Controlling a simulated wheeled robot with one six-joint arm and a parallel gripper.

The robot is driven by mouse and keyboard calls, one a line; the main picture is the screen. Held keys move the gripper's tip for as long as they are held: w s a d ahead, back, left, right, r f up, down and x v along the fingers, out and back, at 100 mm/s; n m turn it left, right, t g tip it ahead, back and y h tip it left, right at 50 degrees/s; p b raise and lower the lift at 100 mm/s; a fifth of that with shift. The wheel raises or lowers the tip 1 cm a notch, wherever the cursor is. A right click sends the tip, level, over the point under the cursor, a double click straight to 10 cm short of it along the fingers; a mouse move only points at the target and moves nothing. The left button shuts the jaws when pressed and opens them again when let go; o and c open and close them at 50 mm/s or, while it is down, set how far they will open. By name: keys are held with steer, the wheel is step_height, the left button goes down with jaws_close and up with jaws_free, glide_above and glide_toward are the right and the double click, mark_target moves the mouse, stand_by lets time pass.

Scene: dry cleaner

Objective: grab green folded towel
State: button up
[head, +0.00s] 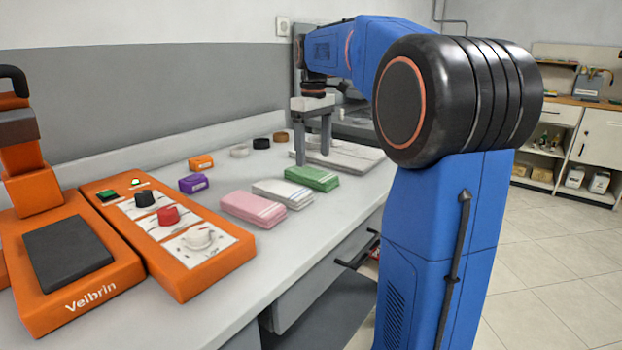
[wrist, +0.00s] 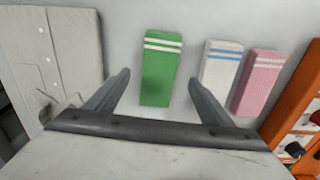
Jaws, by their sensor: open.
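The green folded towel (head: 313,178) lies on the grey counter, with white stripes at one end. In the wrist view the green towel (wrist: 160,75) lies just ahead of and between the fingers. My gripper (head: 312,160) points down above the counter, close to the green towel in the head view.
A white towel (head: 283,193) and a pink towel (head: 253,208) lie beside the green one. A folded grey garment (head: 350,160) lies on its other side. An orange control panel (head: 168,232), a purple box (head: 193,184) and an orange box (head: 201,162) are nearby.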

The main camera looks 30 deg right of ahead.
mark_target(312, 173)
steer(key=shift+w+f, duration=0.15)
steer(key=shift+f, duration=1.3)
steer(key=shift+w+f, duration=0.1)
steer(key=shift+f, duration=1.3)
steer(key=c, duration=1.2)
